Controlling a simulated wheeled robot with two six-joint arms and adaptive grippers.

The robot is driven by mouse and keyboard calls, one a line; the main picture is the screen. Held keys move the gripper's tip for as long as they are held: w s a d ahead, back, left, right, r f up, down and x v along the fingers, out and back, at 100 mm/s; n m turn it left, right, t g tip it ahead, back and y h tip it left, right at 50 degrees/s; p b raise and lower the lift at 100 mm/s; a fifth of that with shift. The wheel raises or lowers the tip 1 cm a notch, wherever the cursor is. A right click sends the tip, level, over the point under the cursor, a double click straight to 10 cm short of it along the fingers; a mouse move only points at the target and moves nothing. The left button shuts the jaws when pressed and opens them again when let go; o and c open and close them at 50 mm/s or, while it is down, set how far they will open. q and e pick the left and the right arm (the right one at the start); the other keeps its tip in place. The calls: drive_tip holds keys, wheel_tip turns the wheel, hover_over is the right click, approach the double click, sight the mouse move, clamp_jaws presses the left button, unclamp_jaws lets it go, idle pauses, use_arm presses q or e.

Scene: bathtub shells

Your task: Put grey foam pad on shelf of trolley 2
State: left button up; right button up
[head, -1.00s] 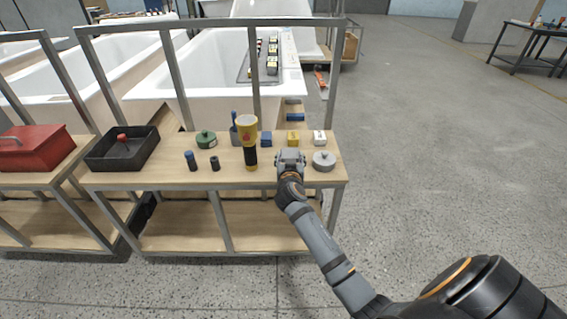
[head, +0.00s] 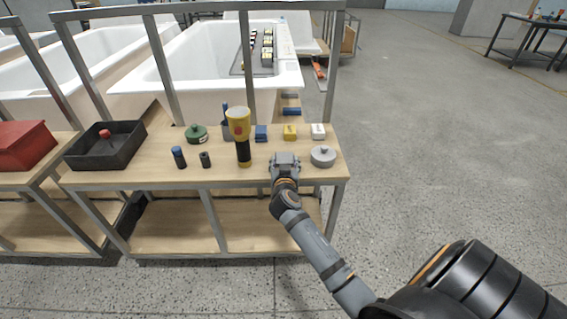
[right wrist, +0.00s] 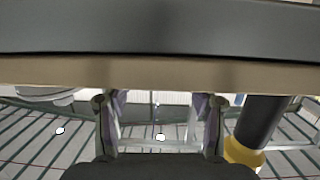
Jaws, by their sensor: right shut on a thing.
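My right gripper (head: 285,160) is over the front part of the wooden top of a steel-framed trolley (head: 220,174), between a yellow-and-black torch and a round grey lidded thing. Its two fingers stand apart in the right wrist view (right wrist: 160,110). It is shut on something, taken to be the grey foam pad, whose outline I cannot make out. The trolley has a lower wooden shelf (head: 170,225) with clear room. I cannot read which trolley is number 2. My left gripper is not in view.
The torch (head: 241,135) stands left of the gripper, the grey lidded thing (head: 323,156) right of it. Several small items and a black tray (head: 105,150) share the top. A red box (head: 22,148) is on the left trolley. White bathtubs (head: 200,70) stand behind.

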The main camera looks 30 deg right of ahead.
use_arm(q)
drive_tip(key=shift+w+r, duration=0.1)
use_arm(e)
drive_tip(key=shift+f, duration=0.15)
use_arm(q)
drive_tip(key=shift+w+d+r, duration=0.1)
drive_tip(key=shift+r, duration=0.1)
use_arm(e)
drive_tip(key=o, duration=0.8)
drive_tip(key=shift+o, duration=0.2)
